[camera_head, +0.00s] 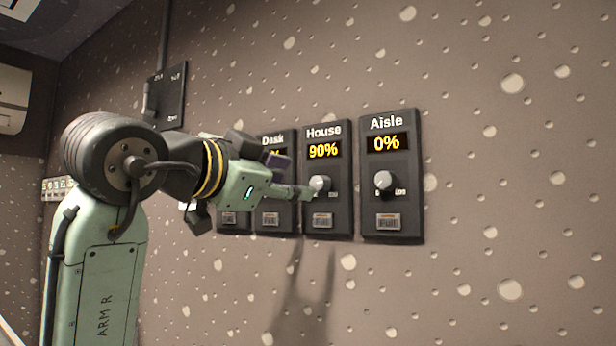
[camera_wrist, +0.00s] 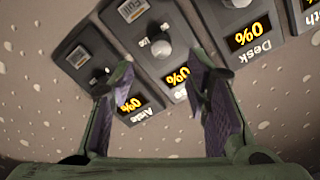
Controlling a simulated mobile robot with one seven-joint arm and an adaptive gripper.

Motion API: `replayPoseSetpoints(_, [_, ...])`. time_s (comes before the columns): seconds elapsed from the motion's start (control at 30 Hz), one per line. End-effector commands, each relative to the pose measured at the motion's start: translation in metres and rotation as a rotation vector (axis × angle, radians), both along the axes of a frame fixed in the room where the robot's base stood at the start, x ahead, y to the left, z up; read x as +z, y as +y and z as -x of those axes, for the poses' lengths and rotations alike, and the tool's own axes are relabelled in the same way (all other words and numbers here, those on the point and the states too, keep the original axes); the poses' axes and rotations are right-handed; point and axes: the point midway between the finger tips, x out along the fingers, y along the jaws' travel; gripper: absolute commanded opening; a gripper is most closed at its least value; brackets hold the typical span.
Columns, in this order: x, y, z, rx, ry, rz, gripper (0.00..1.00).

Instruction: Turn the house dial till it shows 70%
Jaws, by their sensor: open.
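The house panel (camera_head: 341,205) is a dark wall unit with a yellow readout of 90% (camera_head: 323,151). Its pale round house dial (camera_head: 319,184) sits below the readout. In the wrist view, turned upside down, the house dial (camera_wrist: 161,48) appears between and beyond my fingertips, and the house readout (camera_wrist: 178,77) is partly covered by the right finger. My gripper (camera_head: 297,180) is open at the left side of the house dial in the head view. Its fingers (camera_wrist: 162,78) are spread apart with nothing between them. Contact with the dial cannot be told.
The aisle panel (camera_head: 409,220), reading 0%, stands close to the right. The desk panel (camera_head: 291,222) is just left, partly hidden by my gripper, with another panel (camera_head: 234,221) beyond. A dark switch plate (camera_head: 170,97) is higher left. The wall right of the aisle panel is clear.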

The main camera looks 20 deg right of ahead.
Motion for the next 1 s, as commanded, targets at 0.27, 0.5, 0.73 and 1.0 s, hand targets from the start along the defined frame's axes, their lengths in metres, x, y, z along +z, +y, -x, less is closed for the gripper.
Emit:
replayPoseSetpoints(0.27, [0.003, -0.041, -0.032, -0.001, 0.001, 0.0, 0.43])
replayPoseSetpoints(0.5, [0.001, -0.057, -0.045, 0.001, 0.0, 0.002, 0.43])
replayPoseSetpoints(0.73, [0.0, -0.058, -0.046, 0.001, 0.0, 0.002, 0.43])
replayPoseSetpoints(1.0, [0.001, -0.058, -0.046, 0.002, -0.001, 0.003, 0.29])
